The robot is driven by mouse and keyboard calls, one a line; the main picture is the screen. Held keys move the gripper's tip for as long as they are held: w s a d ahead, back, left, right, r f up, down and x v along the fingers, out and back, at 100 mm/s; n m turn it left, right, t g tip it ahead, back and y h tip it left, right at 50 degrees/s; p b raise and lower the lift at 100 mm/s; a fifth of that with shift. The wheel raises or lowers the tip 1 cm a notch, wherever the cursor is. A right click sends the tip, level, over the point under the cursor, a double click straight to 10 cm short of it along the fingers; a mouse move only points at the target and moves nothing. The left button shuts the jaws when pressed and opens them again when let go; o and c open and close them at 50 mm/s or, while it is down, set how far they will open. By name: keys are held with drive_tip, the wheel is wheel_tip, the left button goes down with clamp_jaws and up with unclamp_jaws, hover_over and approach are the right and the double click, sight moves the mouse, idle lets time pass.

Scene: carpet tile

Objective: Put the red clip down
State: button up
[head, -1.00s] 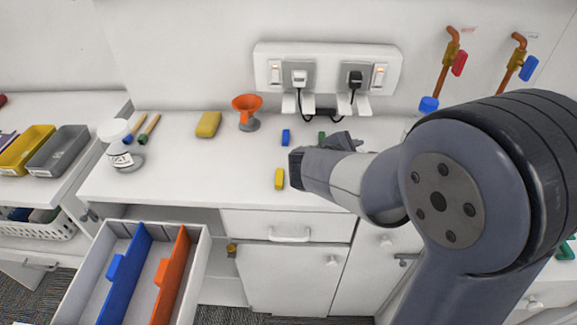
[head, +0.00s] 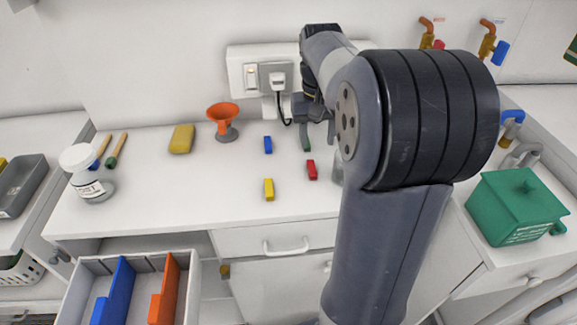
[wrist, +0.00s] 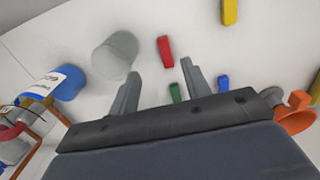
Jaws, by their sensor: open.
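The red clip (head: 312,170) lies on the white counter, right of the yellow clip. In the wrist view the red clip (wrist: 165,49) shows in the gap between the fingers, beyond their tips. My gripper (wrist: 161,69) is open with nothing between its fingers. In the head view my gripper is above the back of the counter near the socket panel, behind the red clip and partly hidden by my arm. The green clip (head: 306,141) lies behind the red one, close to my gripper. The blue clip (head: 268,145) and yellow clip (head: 269,190) lie to the left.
A grey translucent cup (wrist: 115,52) stands beside the left finger. An orange funnel (head: 223,122), yellow sponge (head: 181,139) and white jar (head: 86,172) stand along the left counter. An open drawer (head: 80,268) juts out below. A green box (head: 515,207) stands at right. Bare counter lies left of the clips.

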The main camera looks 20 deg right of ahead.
hover_over(313, 170)
drive_tip(key=f, duration=0.4)
drive_tip(key=shift+s+a+f, duration=0.2)
drive_tip(key=shift+s+f, duration=0.05)
drive_tip(key=shift+f, duration=0.1)
drive_tip(key=shift+w+d+f, duration=0.1)
drive_tip(key=shift+f, duration=1.35)
drive_tip(key=shift+w+d+f, duration=0.1)
drive_tip(key=shift+f, duration=1.35)
drive_tip(key=shift+c, duration=0.5)
clamp_jaws()
